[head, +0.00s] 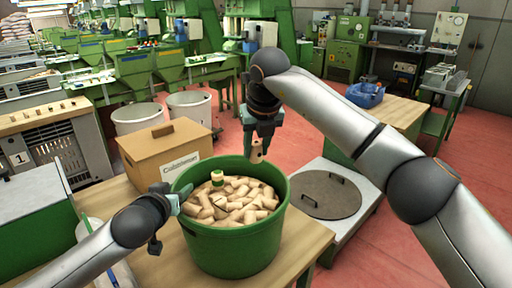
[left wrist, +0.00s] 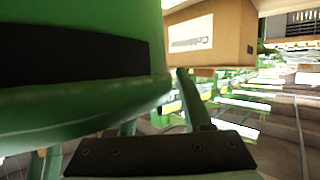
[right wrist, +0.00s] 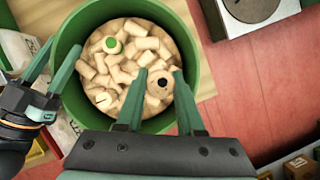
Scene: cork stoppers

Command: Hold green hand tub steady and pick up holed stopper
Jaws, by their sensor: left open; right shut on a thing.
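The green tub (head: 235,253) stands on the wooden table, filled with cork stoppers (head: 232,207). My right gripper (head: 258,146) is shut on a holed stopper (head: 257,152) and holds it above the tub's far right side. In the right wrist view the holed stopper (right wrist: 158,83) shows a dark round hole between the fingertips. My left gripper (head: 172,202) is open at the tub's left rim; I cannot tell whether it touches. The left wrist view shows the tub's wall (left wrist: 80,85) close up. A green-topped stopper (head: 217,177) lies on the pile.
A labelled cardboard box (head: 165,155) stands behind the tub on the left. A round metal lid (head: 322,193) with handles lies on a pale stand to the right. Bare wood shows right of the tub.

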